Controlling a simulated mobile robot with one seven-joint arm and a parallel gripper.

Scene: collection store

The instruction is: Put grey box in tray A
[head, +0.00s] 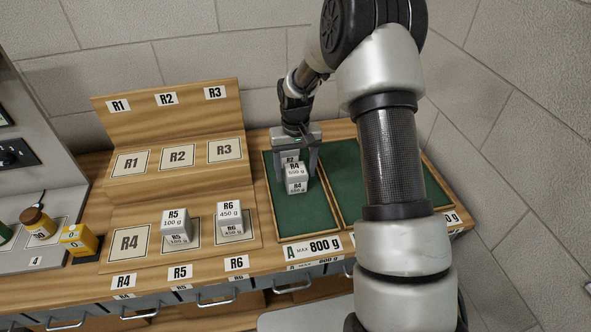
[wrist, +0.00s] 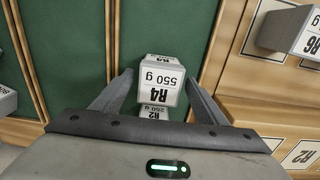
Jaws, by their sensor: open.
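A grey box with white labels reading R4 (head: 296,172) stands on the green floor of tray A (head: 310,246); it also shows in the wrist view (wrist: 159,82), where its label reads 550 g. A second grey box, R2 (head: 290,155), is close behind it, partly hidden by my gripper; in the wrist view its label (wrist: 153,112) reads 250 g. My gripper (head: 295,160) is open over tray A, pointing down. In the wrist view its fingers lie to either side of the boxes, with no clear contact.
Grey boxes R5 (head: 176,224) and R6 (head: 230,219) stand on the wooden stepped rack; places R1, R2, R3 and R4 are bare. A green tray (head: 346,180) lies right of tray A, partly behind my arm. Tray A's label (head: 312,247) reads max 800 g. Its front part is clear.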

